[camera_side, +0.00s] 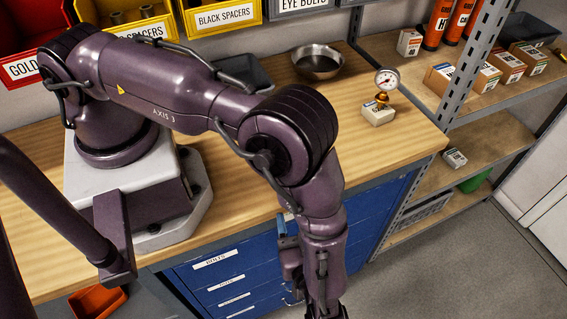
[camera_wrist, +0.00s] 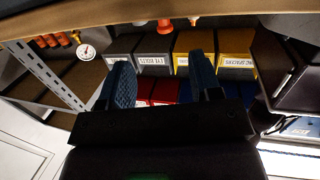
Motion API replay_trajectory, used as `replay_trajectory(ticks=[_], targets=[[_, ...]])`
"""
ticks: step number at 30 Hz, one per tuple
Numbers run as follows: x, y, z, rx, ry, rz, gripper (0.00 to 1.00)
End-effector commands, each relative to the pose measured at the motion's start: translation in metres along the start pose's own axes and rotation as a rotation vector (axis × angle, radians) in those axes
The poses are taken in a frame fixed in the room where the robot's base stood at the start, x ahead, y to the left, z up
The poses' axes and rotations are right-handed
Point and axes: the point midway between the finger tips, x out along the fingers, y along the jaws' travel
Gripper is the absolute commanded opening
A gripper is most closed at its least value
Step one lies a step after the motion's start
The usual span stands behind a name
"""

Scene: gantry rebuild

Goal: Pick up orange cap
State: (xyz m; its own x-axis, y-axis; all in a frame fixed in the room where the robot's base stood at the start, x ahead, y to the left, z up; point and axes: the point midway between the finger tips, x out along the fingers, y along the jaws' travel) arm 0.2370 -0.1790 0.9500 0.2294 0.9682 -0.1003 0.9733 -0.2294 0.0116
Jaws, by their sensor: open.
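In the side view my wrist hangs in front of the blue drawer cabinet (camera_side: 232,265), off the bench's front edge, and the fingertips are cut off by the frame's bottom.
The wooden bench (camera_side: 250,185) holds a metal bowl (camera_side: 318,61) and a gauge (camera_side: 387,80) on a small box. Labelled bins (camera_side: 225,15) line the back. A metal rack (camera_side: 465,85) stands right, with orange bottles (camera_side: 438,22). An orange tray (camera_side: 97,300) sits lower left.

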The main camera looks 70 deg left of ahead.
Motion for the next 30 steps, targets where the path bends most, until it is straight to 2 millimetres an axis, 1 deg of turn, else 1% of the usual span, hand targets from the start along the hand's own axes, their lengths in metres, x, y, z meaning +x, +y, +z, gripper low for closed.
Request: replay_trajectory(ticks=[1, 3, 5, 8, 12, 15, 18, 23, 30], targets=[[0.0, -0.003, -0.007, 0.005, 0.042, -0.022, 0.58], [0.001, -0.005, -0.015, 0.009, 0.083, -0.033, 0.58], [0.004, -0.005, -0.018, 0.01, 0.1, -0.033, 0.58], [0.018, -0.005, -0.021, 0.012, 0.107, -0.033, 0.58], [0.046, -0.006, -0.023, 0.011, 0.105, -0.032, 0.58], [0.062, -0.006, -0.024, 0.011, 0.104, -0.031, 0.58], [0.073, -0.006, -0.025, 0.01, 0.102, -0.03, 0.58], [0.083, -0.006, -0.026, 0.01, 0.102, -0.031, 0.58], [0.118, -0.003, -0.028, 0.011, 0.103, -0.03, 0.58]])
